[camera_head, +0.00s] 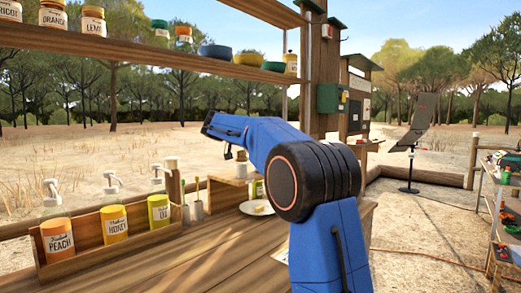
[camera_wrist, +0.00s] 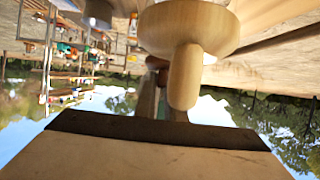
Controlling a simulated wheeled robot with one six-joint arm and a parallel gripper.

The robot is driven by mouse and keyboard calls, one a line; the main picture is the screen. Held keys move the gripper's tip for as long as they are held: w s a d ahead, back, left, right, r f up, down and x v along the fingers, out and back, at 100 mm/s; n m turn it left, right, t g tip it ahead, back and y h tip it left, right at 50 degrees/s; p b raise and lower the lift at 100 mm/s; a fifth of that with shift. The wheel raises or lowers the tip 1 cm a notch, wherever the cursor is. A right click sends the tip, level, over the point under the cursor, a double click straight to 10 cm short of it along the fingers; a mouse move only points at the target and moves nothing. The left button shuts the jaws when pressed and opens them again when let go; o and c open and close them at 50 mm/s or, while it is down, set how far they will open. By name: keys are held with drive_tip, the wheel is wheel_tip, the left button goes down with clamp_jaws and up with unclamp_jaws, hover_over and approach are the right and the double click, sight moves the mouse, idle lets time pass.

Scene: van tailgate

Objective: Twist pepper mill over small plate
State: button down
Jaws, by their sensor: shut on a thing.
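The small plate (camera_head: 257,208) is white and lies on the wooden counter in the head view, left of my arm's round joint, with a small yellowish thing on it. In the wrist view a pale turned-wood piece, which looks like part of the pepper mill (camera_wrist: 186,75), has a wide round rim and a rounded peg. My gripper (camera_wrist: 160,118) is shut on it, though the contact is hard to see. A broad beige block with a dark edge fills the bottom of that view. The head view does not clearly show my gripper or the mill.
A wooden rack (camera_head: 88,247) with peach, honey and another pump bottle stands at the left of the counter. A small wooden box (camera_head: 228,190) stands behind the plate. A shelf (camera_head: 130,45) with jars and bowls hangs above. The front counter is clear.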

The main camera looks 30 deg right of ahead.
drive_tip(key=shift+f+m+g+h, duration=0.15)
drive_tip(key=shift+m+g+h, duration=0.15)
drive_tip(key=shift+m+g, duration=0.8)
drive_tip(key=c, duration=1.8)
unclamp_jaws()
drive_tip(key=shift+c, duration=0.2)
drive_tip(key=v, duration=1.7)
drive_tip(key=shift+w+a, duration=0.25)
drive_tip(key=shift+w, duration=0.05)
